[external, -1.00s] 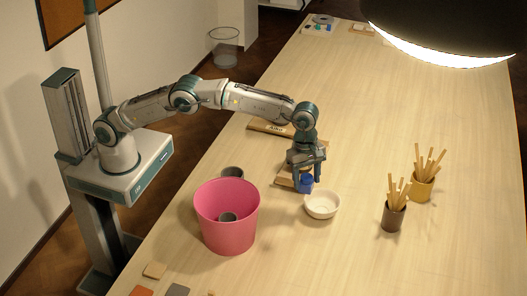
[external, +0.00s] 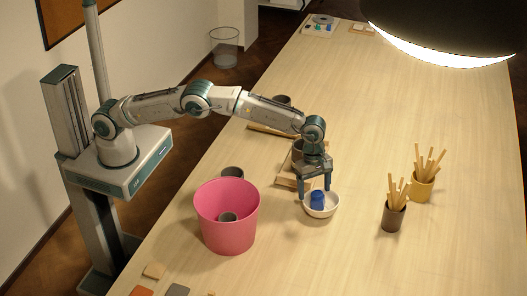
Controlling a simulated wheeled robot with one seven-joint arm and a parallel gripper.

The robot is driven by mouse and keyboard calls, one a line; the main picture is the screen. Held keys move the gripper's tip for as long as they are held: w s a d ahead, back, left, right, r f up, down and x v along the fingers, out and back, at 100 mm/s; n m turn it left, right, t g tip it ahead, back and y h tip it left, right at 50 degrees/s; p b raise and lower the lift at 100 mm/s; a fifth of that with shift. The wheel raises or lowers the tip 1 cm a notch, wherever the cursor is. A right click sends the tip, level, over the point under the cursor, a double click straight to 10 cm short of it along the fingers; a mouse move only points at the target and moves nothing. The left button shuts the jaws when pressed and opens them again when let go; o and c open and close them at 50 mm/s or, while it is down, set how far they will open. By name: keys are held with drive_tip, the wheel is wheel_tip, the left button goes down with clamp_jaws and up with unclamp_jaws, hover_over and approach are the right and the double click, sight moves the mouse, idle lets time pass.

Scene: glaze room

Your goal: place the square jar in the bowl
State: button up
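The blue square jar (external: 317,201) is inside the white bowl (external: 333,211), which stands on the table. My gripper (external: 315,192) is just above the bowl, pointing down. Its two fingers are spread apart, and the jar is below and between them, with a gap seen at the fingers. The jar looks upright, but its lower part is hidden by the bowl's rim.
A pink bucket (external: 228,228) stands left of the bowl, with a grey cup (external: 232,172) behind it. A brown cup (external: 394,215) and a yellow cup (external: 421,188) of sticks stand to the right. The table's far right is clear.

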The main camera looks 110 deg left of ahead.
wheel_tip(320, 180, up, 12)
drive_tip(key=s+a+b, duration=0.1)
drive_tip(key=s+d+r+m+t, duration=0.1)
drive_tip(key=s+r+m, duration=0.55)
drive_tip(key=s, duration=0.35)
drive_tip(key=s+d+r+m+t, duration=0.1)
drive_tip(key=s+r+m, duration=0.5)
drive_tip(key=s+r, duration=0.3)
drive_tip(key=s+f+m, duration=0.3)
drive_tip(key=s+m, duration=0.1)
drive_tip(key=s, duration=0.5)
drive_tip(key=s+d+f+m, duration=0.1)
drive_tip(key=s+f+m, duration=0.2)
drive_tip(key=s, duration=0.7)
drive_tip(key=s+d+f+m+t+y, duration=0.1)
drive_tip(key=s+f+m, duration=0.3)
drive_tip(key=s+m, duration=0.3)
drive_tip(key=s, duration=0.3)
drive_tip(key=shift+s+d, duration=0.15)
drive_tip(key=shift+d, duration=0.05)
drive_tip(key=shift+m, duration=0.25)
drive_tip(key=shift+f+b, duration=1.2)
drive_tip(key=shift+f, duration=0.2)
